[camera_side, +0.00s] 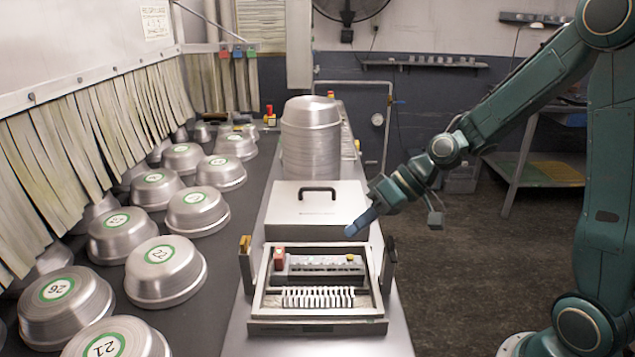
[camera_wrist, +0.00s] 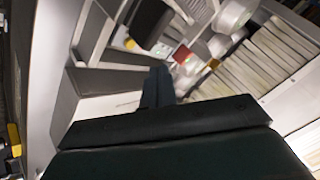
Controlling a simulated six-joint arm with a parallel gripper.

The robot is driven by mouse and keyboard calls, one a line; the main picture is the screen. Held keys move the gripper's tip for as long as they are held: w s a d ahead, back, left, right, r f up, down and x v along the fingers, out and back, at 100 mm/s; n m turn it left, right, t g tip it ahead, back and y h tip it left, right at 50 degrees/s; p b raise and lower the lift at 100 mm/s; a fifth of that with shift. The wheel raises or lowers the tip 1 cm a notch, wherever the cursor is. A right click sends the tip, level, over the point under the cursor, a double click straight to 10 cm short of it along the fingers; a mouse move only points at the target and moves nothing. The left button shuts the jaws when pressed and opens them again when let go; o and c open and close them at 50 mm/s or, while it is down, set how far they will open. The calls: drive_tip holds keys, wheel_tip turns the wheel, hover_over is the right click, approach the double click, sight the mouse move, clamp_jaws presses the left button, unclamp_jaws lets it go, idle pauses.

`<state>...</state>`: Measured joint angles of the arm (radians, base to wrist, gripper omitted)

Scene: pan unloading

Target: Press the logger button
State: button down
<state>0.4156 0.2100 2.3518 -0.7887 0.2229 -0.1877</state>
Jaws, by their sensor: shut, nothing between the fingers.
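An open metal frame box (camera_side: 318,327) sits on the steel bench with its contents showing. Inside it are a red block (camera_side: 279,259) at the back left, a small yellow knob (camera_side: 350,258) at the back right and a row of white slats (camera_side: 318,298). I cannot tell which part is the logger button. My gripper (camera_side: 352,231) is shut and empty, its blue tip pointing down-left above the bench, behind and right of the box and apart from it. In the wrist view my shut fingers (camera_wrist: 157,86) show at centre; a small red thing (camera_wrist: 181,54) lies just beyond them.
A closed silver case (camera_side: 315,208) with a black handle lies behind the box, left of my gripper. A tall stack of pans (camera_side: 310,140) stands farther back. Numbered upturned pans (camera_side: 166,272) fill the dark belt at left. Upright posts (camera_side: 389,262) flank the box.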

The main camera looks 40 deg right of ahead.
drive_tip(key=shift+r, duration=1.6)
drive_tip(key=shift+s, duration=0.1)
drive_tip(key=s+d+r+h, duration=0.1)
drive_tip(key=s+r+h, duration=0.2)
drive_tip(key=s, duration=0.6)
drive_tip(key=s+d+r+m+h, duration=0.1)
drive_tip(key=s+r+h, duration=0.3)
drive_tip(key=s, duration=0.6)
drive_tip(key=shift+s+d, duration=0.25)
drive_tip(key=shift+d, duration=0.45)
